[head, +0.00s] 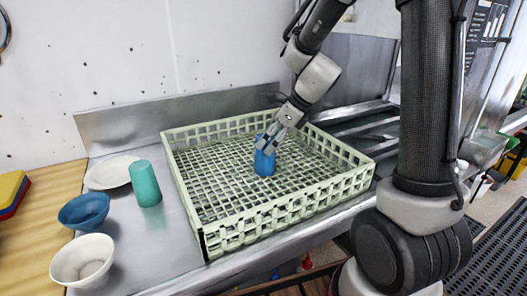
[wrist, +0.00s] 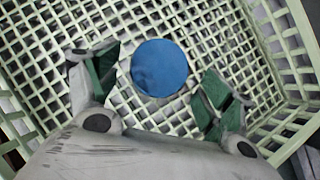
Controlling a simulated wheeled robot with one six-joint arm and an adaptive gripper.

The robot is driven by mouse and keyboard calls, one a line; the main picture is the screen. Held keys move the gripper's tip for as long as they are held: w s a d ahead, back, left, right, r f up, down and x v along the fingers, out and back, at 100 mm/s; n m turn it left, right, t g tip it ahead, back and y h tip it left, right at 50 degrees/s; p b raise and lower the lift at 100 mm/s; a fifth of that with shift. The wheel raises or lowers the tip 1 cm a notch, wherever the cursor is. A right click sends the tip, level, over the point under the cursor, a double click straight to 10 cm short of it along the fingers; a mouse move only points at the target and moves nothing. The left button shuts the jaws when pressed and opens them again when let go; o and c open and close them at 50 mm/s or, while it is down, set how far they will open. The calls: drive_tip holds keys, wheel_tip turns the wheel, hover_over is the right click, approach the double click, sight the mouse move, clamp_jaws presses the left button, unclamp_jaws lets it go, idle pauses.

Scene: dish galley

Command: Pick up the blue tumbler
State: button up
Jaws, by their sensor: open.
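The blue tumbler (head: 264,160) stands in the pale green dish rack (head: 240,228), a little right of its middle. In the wrist view the tumbler (wrist: 159,68) shows as a plain blue disc over the lattice floor. My gripper (head: 270,140) is at the tumbler's top in the head view, coming down from the upper right. In the wrist view my gripper (wrist: 155,90) is open, with one finger on each side of the tumbler and visible gaps between. I cannot tell how far the fingertips reach down beside it.
The rack's rim (wrist: 296,60) surrounds the tumbler, and the rack holds nothing else visible. Left of the rack on the steel counter are a green tumbler (head: 145,184), a white plate (head: 110,172), a blue bowl (head: 84,211) and a white bowl (head: 82,260).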

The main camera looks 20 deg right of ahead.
drive_tip(key=x, duration=0.5)
drive_tip(key=shift+a+r, duration=0.1)
drive_tip(key=shift+a, duration=0.4)
drive_tip(key=c, duration=1.1)
